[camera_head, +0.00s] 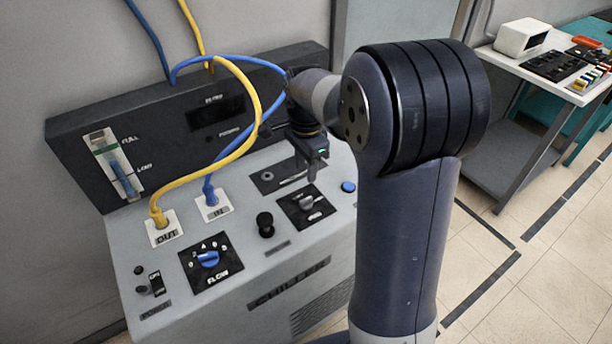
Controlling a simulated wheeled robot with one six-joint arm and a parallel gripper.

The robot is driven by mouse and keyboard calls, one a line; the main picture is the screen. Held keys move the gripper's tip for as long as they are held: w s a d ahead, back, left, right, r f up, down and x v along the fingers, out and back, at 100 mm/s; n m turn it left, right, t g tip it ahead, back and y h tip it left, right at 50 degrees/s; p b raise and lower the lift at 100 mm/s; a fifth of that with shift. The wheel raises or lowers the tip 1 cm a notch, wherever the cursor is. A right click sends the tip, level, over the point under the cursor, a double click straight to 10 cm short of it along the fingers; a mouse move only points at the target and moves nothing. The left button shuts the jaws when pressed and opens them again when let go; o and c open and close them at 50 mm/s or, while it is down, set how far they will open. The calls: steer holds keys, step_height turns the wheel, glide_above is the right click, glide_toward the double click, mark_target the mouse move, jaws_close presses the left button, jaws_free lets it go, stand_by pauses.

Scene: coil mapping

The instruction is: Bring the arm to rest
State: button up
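My arm stands upright at the right of centre, its large dark joint high in the picture, and reaches left over a grey chiller unit (250,276). My gripper (311,183) points down above the panel's right part, close to a black plate with a grey knob (307,203). Its fingertips are small and partly merged in view, so I cannot tell whether they are apart or whether they touch the knob. Nothing is clearly seen held in it.
A yellow hose (190,180) and a blue hose (208,186) rise from the OUT and IN ports and arch close to my wrist. A blue flow knob (208,259) and a black knob (265,224) sit on the panel. A white table (545,72) stands right, with open floor before it.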

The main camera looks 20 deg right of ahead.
mark_target(306, 199)
stand_by(0.4)
step_height(306, 199, down, 11)
steer(key=shift+r, duration=0.2)
steer(key=shift+r, duration=0.15)
stand_by(0.4)
